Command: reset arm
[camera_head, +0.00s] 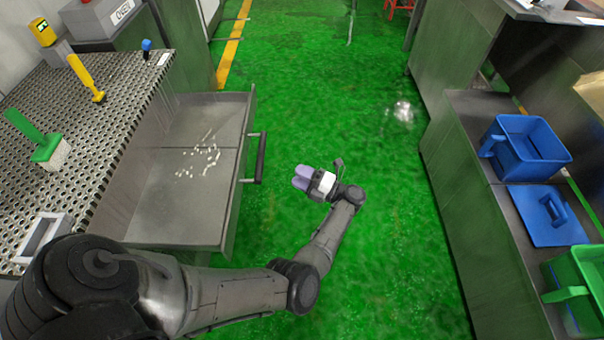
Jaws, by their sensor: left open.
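My left arm comes in from the lower left and reaches over the front of the open drawer toward the middle of the view. My left gripper (304,177) is open, with pale purple fingertips, and nothing shows between them. It hangs over the green floor, to the right of the drawer's black handle (254,158) and apart from it. My right arm and gripper are not in view.
An open metal drawer (190,205) with small white bits inside juts out from the perforated counter (105,135). Green floor (330,90) between is clear.

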